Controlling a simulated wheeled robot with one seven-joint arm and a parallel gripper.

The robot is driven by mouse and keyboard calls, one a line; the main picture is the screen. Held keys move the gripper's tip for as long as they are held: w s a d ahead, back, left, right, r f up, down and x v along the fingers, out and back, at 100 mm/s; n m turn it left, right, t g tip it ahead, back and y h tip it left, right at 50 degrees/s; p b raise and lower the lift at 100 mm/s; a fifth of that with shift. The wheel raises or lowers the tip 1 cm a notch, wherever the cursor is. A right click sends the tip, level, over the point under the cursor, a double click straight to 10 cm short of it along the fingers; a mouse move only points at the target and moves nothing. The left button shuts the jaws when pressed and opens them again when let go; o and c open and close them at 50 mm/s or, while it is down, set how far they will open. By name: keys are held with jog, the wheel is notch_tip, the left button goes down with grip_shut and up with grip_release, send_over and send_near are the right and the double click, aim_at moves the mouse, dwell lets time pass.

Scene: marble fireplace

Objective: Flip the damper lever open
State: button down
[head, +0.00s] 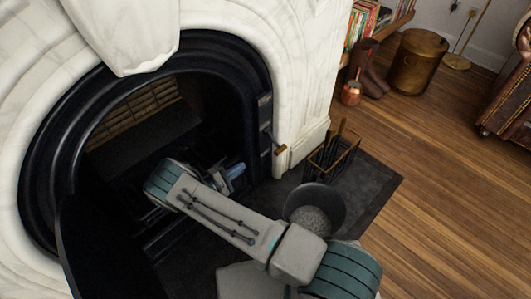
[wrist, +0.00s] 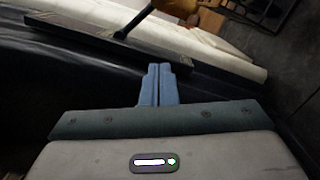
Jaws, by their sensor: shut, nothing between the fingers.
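The damper lever (head: 273,143) is a thin dark rod with a brown knob, on a narrow dark plate (head: 265,115) at the right side of the black fireplace arch. Its knob points down and right in the head view. In the wrist view the lever (wrist: 135,22) rises from the plate, its brown knob cut by the top edge. My gripper (head: 238,170) is inside the fireplace opening, lower left of the lever and apart from it. In the wrist view its blue fingers (wrist: 158,72) are together and empty, just below the plate.
A grey bucket (head: 315,207) of ash and a wire-framed tool holder (head: 332,157) stand on the dark hearth (head: 382,181) at right. An open black door (head: 95,245) is at lower left. A copper pot (head: 351,93), boots and a brass bin (head: 417,62) stand farther back.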

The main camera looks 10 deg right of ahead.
aim_at(274, 140)
jog(key=w+d+r+b, duration=0.1)
jog(key=w+d+b, duration=0.1)
jog(key=d, duration=0.9)
jog(key=shift+w+r+b, duration=0.3)
jog(key=shift+r+b, duration=0.05)
jog(key=shift+b, duration=0.15)
jog(key=shift+a+r, duration=0.1)
